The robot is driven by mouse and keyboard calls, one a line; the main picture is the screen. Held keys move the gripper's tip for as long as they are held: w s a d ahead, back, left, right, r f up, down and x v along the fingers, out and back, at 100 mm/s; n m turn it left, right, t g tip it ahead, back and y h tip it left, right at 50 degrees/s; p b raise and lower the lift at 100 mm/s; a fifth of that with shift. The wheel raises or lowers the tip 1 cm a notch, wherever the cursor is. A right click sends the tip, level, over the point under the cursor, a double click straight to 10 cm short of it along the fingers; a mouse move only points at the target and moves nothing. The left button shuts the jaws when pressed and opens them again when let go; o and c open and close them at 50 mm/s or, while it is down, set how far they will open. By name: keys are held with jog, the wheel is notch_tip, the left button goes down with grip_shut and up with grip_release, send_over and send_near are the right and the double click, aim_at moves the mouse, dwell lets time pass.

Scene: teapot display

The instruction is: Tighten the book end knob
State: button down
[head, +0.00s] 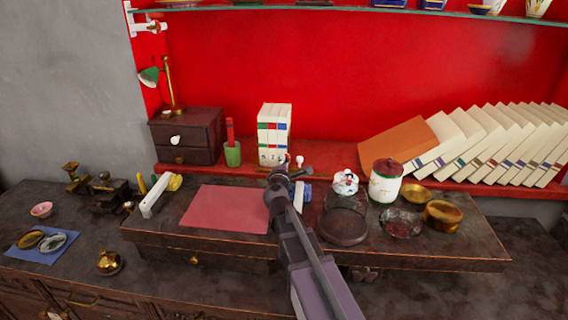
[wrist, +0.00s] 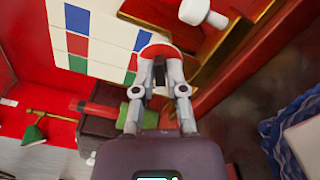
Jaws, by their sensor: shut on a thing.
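My gripper (head: 279,170) is in front of the upright white books (head: 274,128) with coloured and numbered spines, on the red ledge. The fingertips cover part of this knob. A second white knob (wrist: 203,12) stands free beside it on a brass-coloured part. In the head view, a small white knob (head: 300,160) shows right of my gripper; the held one is mostly hidden.
A green cup (head: 233,154) and a dark drawer box (head: 187,137) stand left of the books. A lidded jar (head: 385,182) and a glass stand (head: 344,222) are to the right. Leaning books (head: 480,148) fill the ledge's right side. A red mat (head: 225,208) lies in front.

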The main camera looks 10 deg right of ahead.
jog(key=m, duration=0.4)
dwell(0.4)
jog(key=c, duration=0.7)
grip_release()
jog(key=shift+c, duration=0.2)
jog(key=shift+v, duration=6)
jog(key=shift+r, duration=0.15)
